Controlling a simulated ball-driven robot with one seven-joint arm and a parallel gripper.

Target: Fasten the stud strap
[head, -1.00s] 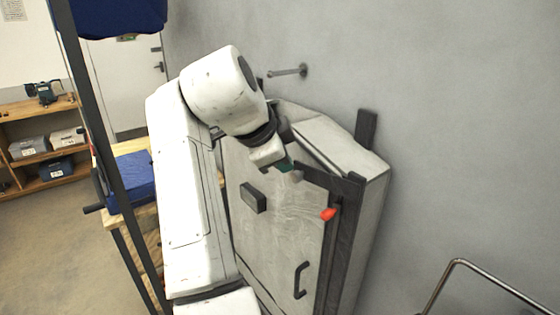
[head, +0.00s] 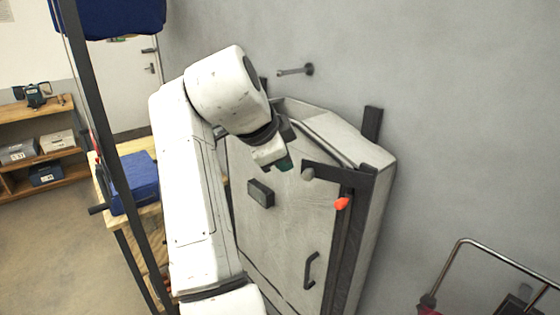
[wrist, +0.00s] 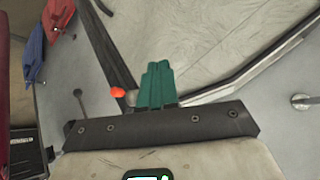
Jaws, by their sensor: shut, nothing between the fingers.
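A dark strap (head: 341,174) runs along the top right corner of a tall pale grey case. A round grey stud (head: 307,173) sits at its left end, and an orange tab (head: 342,203) lies below and right of the stud. My gripper (head: 285,164) is shut and empty, its teal fingers just left of the stud and apart from it in the head view. In the wrist view, the shut fingers (wrist: 157,85) stand near the orange tab (wrist: 118,92). The fingers and the dark wrist bar hide part of the stud area there; I cannot tell whether the strap is on the stud.
The case's front panel has a dark block (head: 261,193) and a handle (head: 311,270). A wall peg (head: 295,70) sticks out above. A metal-railed cart (head: 490,250) stands at lower right. A dark post (head: 100,130) and a blue bin (head: 132,182) are at left.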

